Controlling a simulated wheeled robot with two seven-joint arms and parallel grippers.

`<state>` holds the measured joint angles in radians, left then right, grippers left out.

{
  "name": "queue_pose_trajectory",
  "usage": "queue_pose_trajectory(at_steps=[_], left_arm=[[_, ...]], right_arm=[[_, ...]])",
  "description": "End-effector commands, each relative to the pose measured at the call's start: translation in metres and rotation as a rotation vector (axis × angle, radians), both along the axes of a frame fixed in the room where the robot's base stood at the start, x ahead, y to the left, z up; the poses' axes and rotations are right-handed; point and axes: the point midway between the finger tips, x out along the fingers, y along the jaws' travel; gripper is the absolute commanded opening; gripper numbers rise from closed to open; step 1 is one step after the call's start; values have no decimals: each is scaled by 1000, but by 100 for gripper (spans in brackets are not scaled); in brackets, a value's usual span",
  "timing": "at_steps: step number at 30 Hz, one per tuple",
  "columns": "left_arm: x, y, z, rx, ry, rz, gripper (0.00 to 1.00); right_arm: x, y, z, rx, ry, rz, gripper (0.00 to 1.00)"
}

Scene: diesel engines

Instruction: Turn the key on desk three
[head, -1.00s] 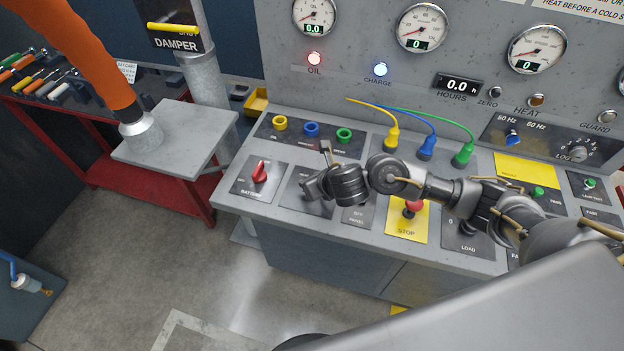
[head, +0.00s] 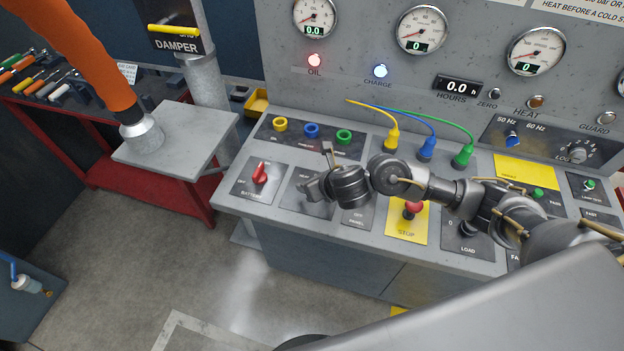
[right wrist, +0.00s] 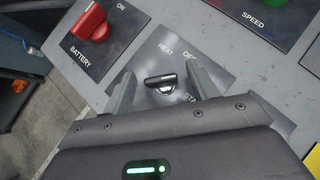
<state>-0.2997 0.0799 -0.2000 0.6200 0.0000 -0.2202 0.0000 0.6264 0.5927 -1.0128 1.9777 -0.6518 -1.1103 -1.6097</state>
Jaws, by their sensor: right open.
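The key (right wrist: 160,82) is a small dark switch with a bright metal edge. It sits on a grey plate (right wrist: 185,55) marked HEAT, OFF and a partly hidden word beginning "STA". In the right wrist view my right gripper (right wrist: 158,78) is open, with one finger on each side of the key; I cannot tell whether either finger touches it. In the head view my right gripper (head: 320,170) is over the plate just right of the battery switch, and the key is hidden behind it. My left gripper is not in view.
A red battery switch (head: 261,173) is left of the key plate. Yellow, blue and green sockets (head: 312,130) lie behind it. A red stop button (head: 412,209) on a yellow plate is to the right. Cables (head: 427,147) and gauges (head: 422,30) stand further back.

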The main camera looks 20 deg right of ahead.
Motion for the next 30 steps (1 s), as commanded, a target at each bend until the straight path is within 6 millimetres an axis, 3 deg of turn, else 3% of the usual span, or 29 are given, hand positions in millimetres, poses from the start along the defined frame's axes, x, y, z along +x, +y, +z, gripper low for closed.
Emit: queue_pose_trajectory(at_steps=[6,13,19,30], left_arm=[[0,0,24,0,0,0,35],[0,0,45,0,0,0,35],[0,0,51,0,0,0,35],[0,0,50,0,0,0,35]], right_arm=[[-28,-9,36,-1,-2,3,58],[-55,-18,63,-1,-1,1,58],[-65,-21,70,0,-1,0,58],[-66,-21,70,0,-1,0,58]])
